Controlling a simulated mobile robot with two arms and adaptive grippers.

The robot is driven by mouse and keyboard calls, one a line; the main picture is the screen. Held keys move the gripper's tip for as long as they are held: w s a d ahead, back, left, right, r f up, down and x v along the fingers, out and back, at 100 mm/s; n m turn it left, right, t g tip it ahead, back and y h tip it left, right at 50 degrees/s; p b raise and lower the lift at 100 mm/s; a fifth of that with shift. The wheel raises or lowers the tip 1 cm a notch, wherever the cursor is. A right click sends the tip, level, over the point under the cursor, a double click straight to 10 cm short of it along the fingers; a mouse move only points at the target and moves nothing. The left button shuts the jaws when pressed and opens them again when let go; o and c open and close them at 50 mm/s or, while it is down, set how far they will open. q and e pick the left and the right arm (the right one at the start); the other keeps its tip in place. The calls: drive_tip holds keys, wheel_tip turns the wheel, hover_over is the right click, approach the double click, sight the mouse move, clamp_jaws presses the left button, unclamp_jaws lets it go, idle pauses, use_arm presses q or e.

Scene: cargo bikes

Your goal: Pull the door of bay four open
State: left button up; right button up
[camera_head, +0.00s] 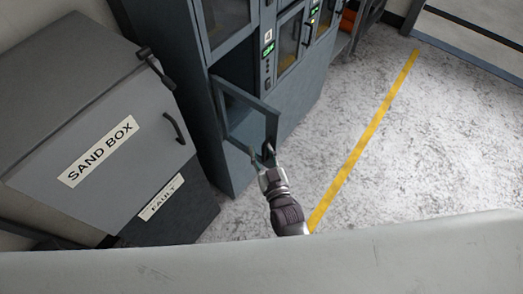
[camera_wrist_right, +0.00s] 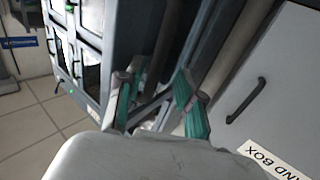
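The bay door (camera_head: 231,118), a grey frame around a clear pane, stands swung partly open from the grey-blue cabinet (camera_head: 218,155), with a dark opening behind it. I cannot read a bay number on it. My right gripper (camera_head: 263,156) is at the lower free corner of this door. In the right wrist view its two green-padded fingers (camera_wrist_right: 160,100) are spread apart, with part of the door frame (camera_wrist_right: 151,108) showing between and beyond them. I cannot tell whether a finger touches the frame. My left gripper is not in view.
A grey sand box (camera_head: 105,135) with a black handle stands close on the left, and also shows in the right wrist view (camera_wrist_right: 285,75). More bays with green displays (camera_head: 268,50) continue to the right. Speckled floor (camera_head: 425,150) with a yellow line (camera_head: 365,140) is clear on the right.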

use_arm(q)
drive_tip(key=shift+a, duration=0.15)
use_arm(e)
drive_tip(key=v, duration=1.2)
drive_tip(key=s+d+f+g+b, duration=0.15)
drive_tip(key=s+f+g, duration=0.25)
drive_tip(key=f, duration=0.8)
drive_tip(key=s+d+f+g, duration=0.3)
drive_tip(key=s+f+g, duration=0.1)
drive_tip(key=f, duration=0.9)
use_arm(q)
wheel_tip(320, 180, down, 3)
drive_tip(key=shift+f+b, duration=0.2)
drive_tip(key=shift+b, duration=0.8)
use_arm(e)
drive_tip(key=s+d+f+g+h, duration=0.2)
drive_tip(key=s+d+f+g, duration=0.2)
drive_tip(key=s+d+f, duration=0.2)
drive_tip(key=s+d+f+g+h, duration=0.2)
drive_tip(key=s+d+f+g, duration=0.2)
drive_tip(key=s+f, duration=0.6)
drive_tip(key=s+d, duration=0.2)
drive_tip(key=s, duration=0.2)
drive_tip(key=shift+d+g, duration=0.3)
